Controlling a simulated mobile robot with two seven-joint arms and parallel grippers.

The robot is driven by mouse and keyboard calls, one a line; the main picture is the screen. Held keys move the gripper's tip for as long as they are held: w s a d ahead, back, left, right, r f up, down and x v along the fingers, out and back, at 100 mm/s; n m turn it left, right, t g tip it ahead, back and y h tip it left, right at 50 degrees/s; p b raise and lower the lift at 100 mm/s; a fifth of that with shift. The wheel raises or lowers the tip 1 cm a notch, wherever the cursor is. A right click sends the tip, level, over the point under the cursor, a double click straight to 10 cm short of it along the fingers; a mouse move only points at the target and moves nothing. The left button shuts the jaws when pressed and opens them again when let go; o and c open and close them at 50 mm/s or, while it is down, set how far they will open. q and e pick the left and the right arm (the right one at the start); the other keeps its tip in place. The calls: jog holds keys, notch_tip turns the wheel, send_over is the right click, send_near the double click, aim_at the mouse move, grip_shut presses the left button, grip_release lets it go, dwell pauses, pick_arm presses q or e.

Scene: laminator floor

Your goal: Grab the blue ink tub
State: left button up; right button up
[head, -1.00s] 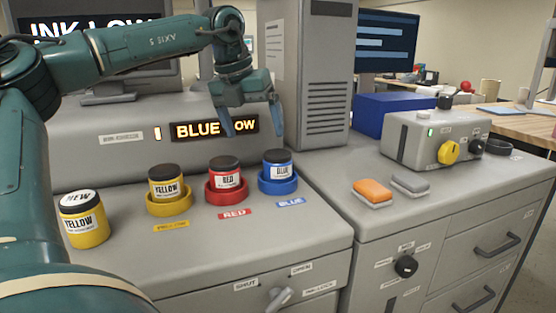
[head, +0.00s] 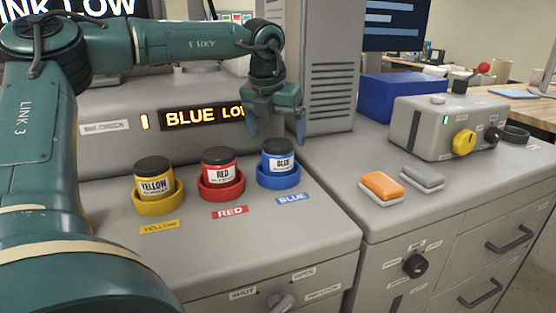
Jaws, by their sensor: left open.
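The blue ink tub (head: 278,161) has a dark lid and a white label reading BLUE. It stands upright in a blue ring holder (head: 279,181) on the grey counter, behind a blue BLUE label. My left gripper (head: 276,135) is open, fingers pointing down, just above and about the tub's lid in the picture. The gap in depth between them is hard to judge. Nothing is between the fingers that I can tell. My right gripper is not in view.
A red tub (head: 219,171) and a yellow tub (head: 154,180) stand in matching holders to the left. A display (head: 203,116) behind reads BLUE LOW. A grey tower (head: 327,75) rises behind right. Orange (head: 381,185) and grey blocks lie right of the tubs.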

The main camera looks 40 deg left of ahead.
aim_at(278, 143)
pick_arm(q)
jog(key=shift+p+x, duration=0.75)
jog(key=shift+x, duration=1.95)
jog(key=shift+s+d, duration=0.15)
jog(key=shift+c, duration=0.3)
jog(key=c, duration=1.1)
